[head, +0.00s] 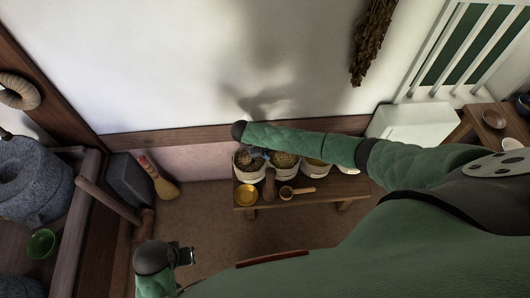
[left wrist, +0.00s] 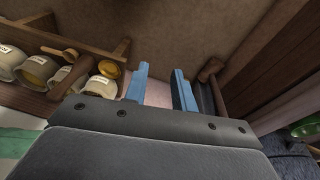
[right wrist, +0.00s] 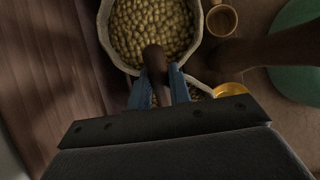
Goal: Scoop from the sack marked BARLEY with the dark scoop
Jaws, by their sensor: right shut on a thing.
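Several pale sacks of grain stand in a row on a low wooden bench; the leftmost sack (head: 236,170) and its neighbour (head: 285,160) show best. Their labels show in the left wrist view but are too small to read, so I cannot tell which is BARLEY. My right gripper (head: 259,153) is above the leftmost sacks. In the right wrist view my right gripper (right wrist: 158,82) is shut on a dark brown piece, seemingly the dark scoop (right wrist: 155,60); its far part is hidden. A sack of yellowish grain (right wrist: 150,22) lies just beyond it. My left gripper (left wrist: 160,75) is open and empty.
A yellow bowl (head: 246,196), a lighter wooden scoop (head: 298,190) and a dark wooden upright piece (head: 269,188) are at the bench's front. A stone quern (head: 35,180) and green bowl (head: 42,243) are at the left. A broom (head: 160,180) leans by the wall.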

